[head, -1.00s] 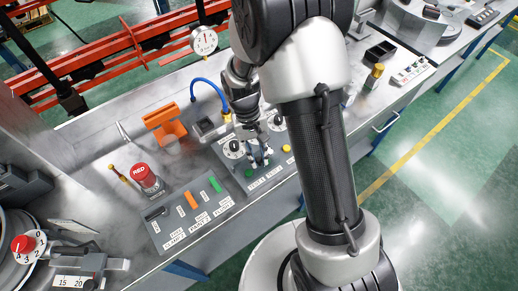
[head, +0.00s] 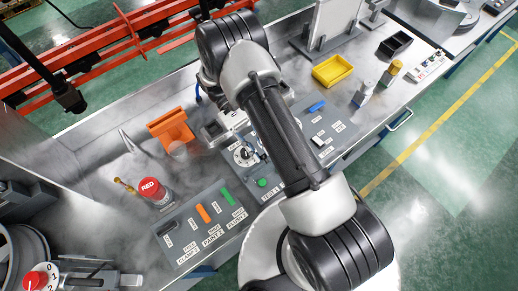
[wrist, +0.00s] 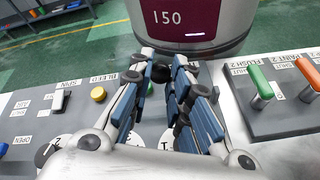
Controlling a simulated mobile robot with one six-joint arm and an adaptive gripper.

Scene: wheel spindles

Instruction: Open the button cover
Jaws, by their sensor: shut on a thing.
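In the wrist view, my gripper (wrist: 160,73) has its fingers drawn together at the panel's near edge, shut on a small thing. A dark rounded part (wrist: 160,72) shows between the fingertips, but I cannot tell its full shape. In the head view, my gripper (head: 259,157) is low over the grey control panel (head: 284,185), partly behind my arm. A green button (head: 262,183) labelled TEST 1 lies just in front of it. I cannot make out the button cover clearly; the fingers and arm hide much of that spot.
A yellow button (wrist: 98,95) and a SPIN switch (wrist: 60,100) lie beside the fingers. A second panel has green (head: 227,196) and orange (head: 203,213) levers.

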